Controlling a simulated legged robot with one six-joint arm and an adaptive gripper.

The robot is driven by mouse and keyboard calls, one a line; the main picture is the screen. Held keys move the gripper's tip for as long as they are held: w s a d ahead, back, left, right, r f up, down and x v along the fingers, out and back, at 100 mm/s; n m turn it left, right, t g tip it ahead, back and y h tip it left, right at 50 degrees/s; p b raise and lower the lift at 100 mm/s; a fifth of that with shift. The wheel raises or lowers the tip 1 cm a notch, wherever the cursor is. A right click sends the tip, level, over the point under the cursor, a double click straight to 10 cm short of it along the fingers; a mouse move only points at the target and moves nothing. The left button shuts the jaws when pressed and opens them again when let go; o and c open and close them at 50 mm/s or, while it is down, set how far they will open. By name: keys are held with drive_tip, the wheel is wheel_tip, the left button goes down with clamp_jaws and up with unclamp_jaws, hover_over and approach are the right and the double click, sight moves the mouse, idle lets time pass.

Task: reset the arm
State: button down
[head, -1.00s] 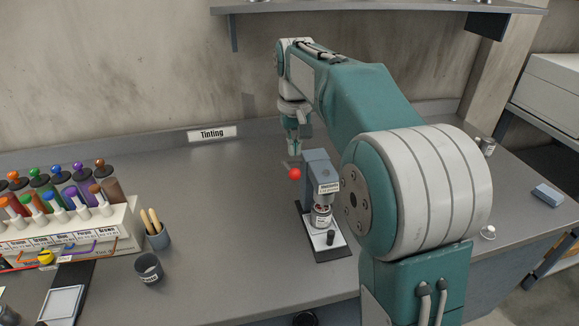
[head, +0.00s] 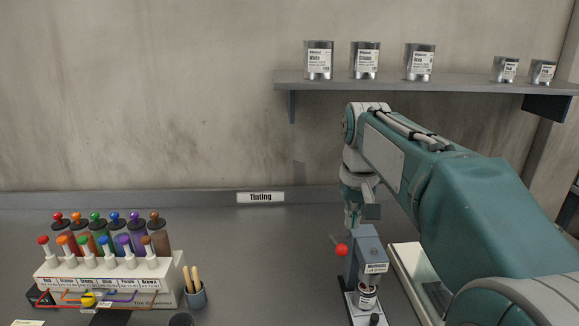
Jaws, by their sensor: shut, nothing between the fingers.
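My arm reaches in from the lower right over the grey bench. My gripper (head: 353,216) hangs downward at the arm's far end, just behind the grey press-like machine (head: 366,262). It is shut, with nothing seen in it. A red ball knob (head: 341,250) sticks out at the machine's left side, and a small labelled can (head: 368,297) stands in it. The fingertips are small and partly hidden behind the machine, so I cannot tell whether they touch it.
A rack (head: 110,278) of several colour-topped bottles stands at the left, with a brush cup (head: 196,294) beside it. A wall shelf (head: 420,82) with several paint cans hangs above my arm. The bench is clear between the cup and the machine.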

drive_tip(key=s+f+t, duration=0.2)
drive_tip(key=s+f, duration=0.2)
drive_tip(key=s, duration=0.7)
drive_tip(key=s+f+t, duration=0.2)
drive_tip(key=s+f, duration=0.3)
drive_tip(key=s, duration=0.6)
drive_tip(key=shift+s+t, duration=0.25)
drive_tip(key=shift+t, duration=0.05)
drive_tip(key=shift+f, duration=0.1)
